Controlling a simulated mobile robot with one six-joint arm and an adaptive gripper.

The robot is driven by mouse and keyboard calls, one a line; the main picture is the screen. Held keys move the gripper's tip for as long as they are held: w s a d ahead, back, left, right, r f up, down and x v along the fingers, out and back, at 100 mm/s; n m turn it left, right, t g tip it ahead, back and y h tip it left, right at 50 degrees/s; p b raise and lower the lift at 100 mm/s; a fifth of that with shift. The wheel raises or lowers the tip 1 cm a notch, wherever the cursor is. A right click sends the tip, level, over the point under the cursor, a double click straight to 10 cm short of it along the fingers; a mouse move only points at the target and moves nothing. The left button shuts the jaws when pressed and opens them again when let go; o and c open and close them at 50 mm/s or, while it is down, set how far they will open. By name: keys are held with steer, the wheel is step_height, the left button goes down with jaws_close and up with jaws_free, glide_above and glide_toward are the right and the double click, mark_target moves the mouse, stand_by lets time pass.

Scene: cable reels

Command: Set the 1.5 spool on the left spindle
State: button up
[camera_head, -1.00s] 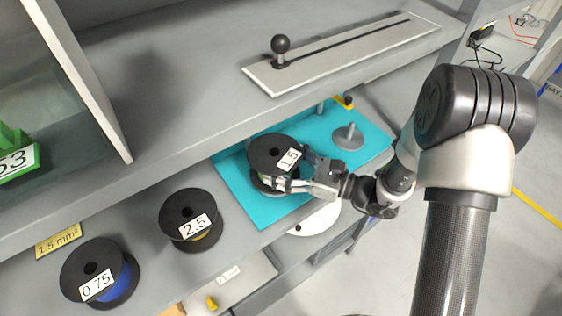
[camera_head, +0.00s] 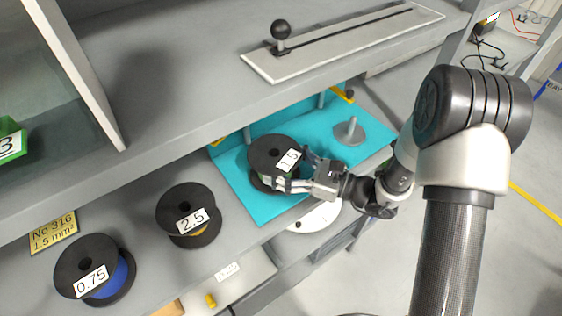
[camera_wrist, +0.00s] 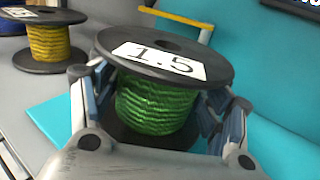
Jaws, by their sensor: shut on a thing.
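The 1.5 spool (camera_head: 268,150) is black with green wire and a white "1.5" label. My gripper (camera_head: 288,184) is shut on it from the right side in the head view. In the wrist view the fingers (camera_wrist: 158,105) close around the green winding (camera_wrist: 160,102) between the two flanges. The spool is over the turquoise mat (camera_head: 240,200); I cannot tell whether it touches it. One spindle (camera_head: 350,130), a grey peg on a round base, stands right of the spool.
The 2.5 spool (camera_head: 186,206) and the 0.75 spool (camera_head: 90,262) stand on the shelf to the left. A yellow sign (camera_head: 53,230) reads "No 316 1.5 mm²". An upper shelf (camera_head: 180,110) with a slotted plate (camera_head: 350,48) and black knob overhangs the mat.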

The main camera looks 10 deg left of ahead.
steer(key=o, duration=1.7)
steer(key=shift+o, duration=0.2)
steer(key=shift+f, duration=0.15)
steer(key=shift+o, duration=0.7)
steer(key=shift+s+d, duration=0.25)
steer(key=shift+d, duration=1.25)
steer(key=shift+s+d, duration=0.25)
steer(key=shift+d, duration=1.25)
steer(key=shift+s+d, duration=0.25)
steer(key=shift+d, duration=1.25)
